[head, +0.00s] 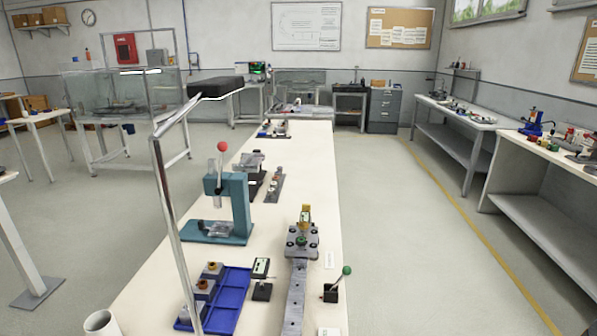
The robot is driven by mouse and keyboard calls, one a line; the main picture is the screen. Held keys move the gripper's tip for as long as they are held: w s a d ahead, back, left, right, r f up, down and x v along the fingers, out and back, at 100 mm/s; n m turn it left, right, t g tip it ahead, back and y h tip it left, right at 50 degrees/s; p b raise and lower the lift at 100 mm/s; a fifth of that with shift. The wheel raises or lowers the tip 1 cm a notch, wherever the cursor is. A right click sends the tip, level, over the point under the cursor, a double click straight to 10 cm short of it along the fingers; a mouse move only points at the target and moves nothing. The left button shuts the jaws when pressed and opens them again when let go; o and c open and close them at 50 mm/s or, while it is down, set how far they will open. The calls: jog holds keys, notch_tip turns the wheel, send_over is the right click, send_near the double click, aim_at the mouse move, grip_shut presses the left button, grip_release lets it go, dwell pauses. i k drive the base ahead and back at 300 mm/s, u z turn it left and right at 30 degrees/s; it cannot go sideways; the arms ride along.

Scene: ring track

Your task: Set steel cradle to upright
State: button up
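A grey steel fixture (301,243) with round knobs and a yellow-brown piece (306,214) on top stands on the long white bench. It sits at the far end of a flat steel bar (295,297) that runs toward me. This may be the steel cradle, but I cannot tell for sure, nor whether any part of it is tilted. A small lever with a green knob (346,270) stands beside the bar on the right, leaning to the right. My gripper is not in view.
A teal press (241,205) with a red-knobbed lever stands left of the fixture. A blue tray (229,300) holds blocks at the near left. A metal post (168,200) with a black head rises at the left. The floor (420,250) right of the bench is clear.

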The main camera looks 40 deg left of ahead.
aim_at(246, 167)
jog(key=u, duration=0.2)
jog(key=i, duration=2)
jog(key=u, duration=1.25)
jog(key=i, duration=1.05)
jog(key=u, duration=0.5)
